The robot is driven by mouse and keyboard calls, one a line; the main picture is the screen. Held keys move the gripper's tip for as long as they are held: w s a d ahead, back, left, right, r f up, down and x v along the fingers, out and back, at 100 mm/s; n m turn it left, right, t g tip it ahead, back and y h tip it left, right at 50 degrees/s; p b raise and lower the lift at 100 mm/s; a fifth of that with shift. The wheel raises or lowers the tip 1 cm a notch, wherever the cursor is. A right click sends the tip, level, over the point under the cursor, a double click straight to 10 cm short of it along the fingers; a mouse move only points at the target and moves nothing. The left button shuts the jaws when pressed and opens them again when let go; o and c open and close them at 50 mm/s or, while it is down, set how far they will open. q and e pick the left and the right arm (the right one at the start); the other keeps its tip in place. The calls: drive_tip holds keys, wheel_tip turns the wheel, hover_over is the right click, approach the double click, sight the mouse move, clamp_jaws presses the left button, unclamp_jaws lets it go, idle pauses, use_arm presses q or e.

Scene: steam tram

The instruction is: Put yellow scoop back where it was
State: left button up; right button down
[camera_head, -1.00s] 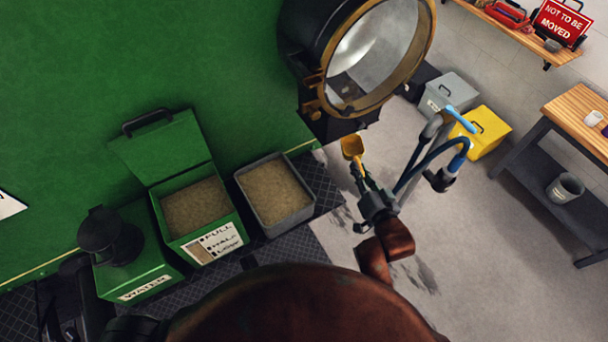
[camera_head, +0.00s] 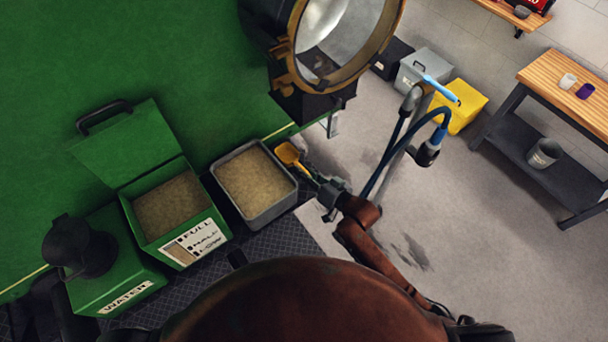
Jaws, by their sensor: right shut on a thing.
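The yellow scoop (camera_head: 289,154) is in my right gripper (camera_head: 318,183), which is shut on it. The scoop's bowl points up and left in the picture, beside the right edge of the grey sand bin (camera_head: 291,190). The open green sand box (camera_head: 145,241), with its FULL / HALF / LOW label, stands left of the grey bin. Both hold sand with a level-looking top. My left gripper is not in view.
A green WATER box (camera_head: 150,275) with a black can-like thing on it stands at the left. A blue hose on a grey pipe (camera_head: 397,150) stands right of my arm. Grey and yellow (camera_head: 462,107) boxes and a workbench (camera_head: 560,85) are farther right.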

wheel_tip(320, 180, down, 2)
drive_tip(key=shift+f, duration=0.1)
drive_tip(key=c, duration=1.8)
unclamp_jaws()
drive_tip(key=shift+f, duration=0.1)
drive_tip(key=v, duration=1.2)
drive_tip(key=shift+p, duration=0.4)
